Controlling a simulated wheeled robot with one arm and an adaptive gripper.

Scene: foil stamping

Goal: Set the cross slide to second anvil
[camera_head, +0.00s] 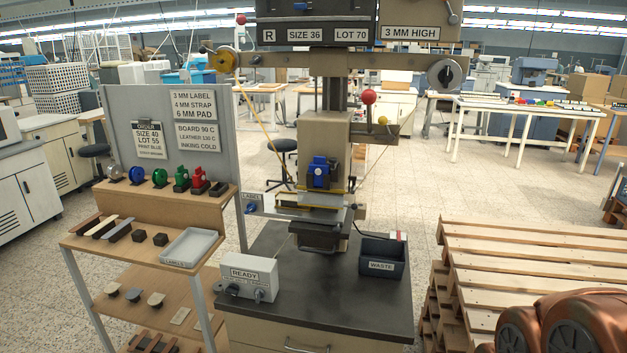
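The stamping press (325,140) stands on a dark-topped cabinet in the middle of the head view. The cross slide appears to be the layered assembly (318,214) under that plate. At its left end are a LABEL plate (252,196) and a small blue knob (251,209). I cannot tell the anvils apart or which one the slide is set to. My gripper is not in view; a copper-coloured part of my arm shows at the lower right.
Stacked pallets (530,262) are at right. Open floor lies behind.

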